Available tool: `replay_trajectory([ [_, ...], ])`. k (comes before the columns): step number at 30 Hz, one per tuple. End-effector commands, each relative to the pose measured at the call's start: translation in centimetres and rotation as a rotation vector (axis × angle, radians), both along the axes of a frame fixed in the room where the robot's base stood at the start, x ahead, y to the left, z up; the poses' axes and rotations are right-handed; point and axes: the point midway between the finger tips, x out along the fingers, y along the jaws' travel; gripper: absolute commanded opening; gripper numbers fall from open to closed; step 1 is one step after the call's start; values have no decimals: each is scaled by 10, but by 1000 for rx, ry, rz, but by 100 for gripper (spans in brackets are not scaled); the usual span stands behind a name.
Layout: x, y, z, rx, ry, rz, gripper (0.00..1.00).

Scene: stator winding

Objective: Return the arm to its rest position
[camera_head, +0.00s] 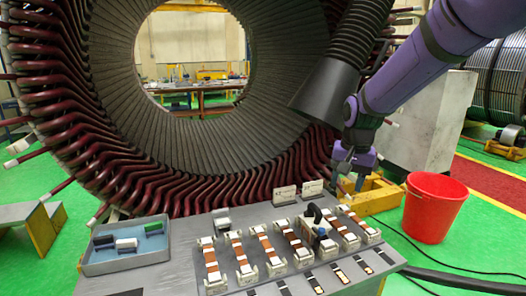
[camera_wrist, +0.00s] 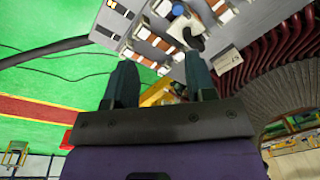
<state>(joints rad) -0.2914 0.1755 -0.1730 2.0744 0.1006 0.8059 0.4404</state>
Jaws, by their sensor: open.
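My purple arm reaches in from the upper right in the head view. My gripper (camera_head: 350,180) hangs in front of the stator's lower right edge, above the back right of the workbench. In the wrist view my gripper (camera_wrist: 162,85) shows two dark fingers set well apart with nothing between them. It is open and empty. The large stator (camera_head: 200,150) with dark red winding ends fills the back of the head view. It also shows at the right of the wrist view (camera_wrist: 290,50).
A grey workbench (camera_head: 190,250) carries a row of white-and-copper parts (camera_head: 240,258) and a blue-grey tray (camera_head: 90,262) with small blocks. A red bucket (camera_head: 433,207) and a yellow stand (camera_head: 375,197) are at the right. A black duct (camera_head: 335,75) hangs beside my arm. Cables cross the green floor.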

Motion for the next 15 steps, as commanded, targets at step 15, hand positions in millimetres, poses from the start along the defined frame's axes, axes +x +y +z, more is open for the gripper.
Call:
replay_trajectory([
  [15, -134, -47, 100, -3, -194, 179, 51],
])
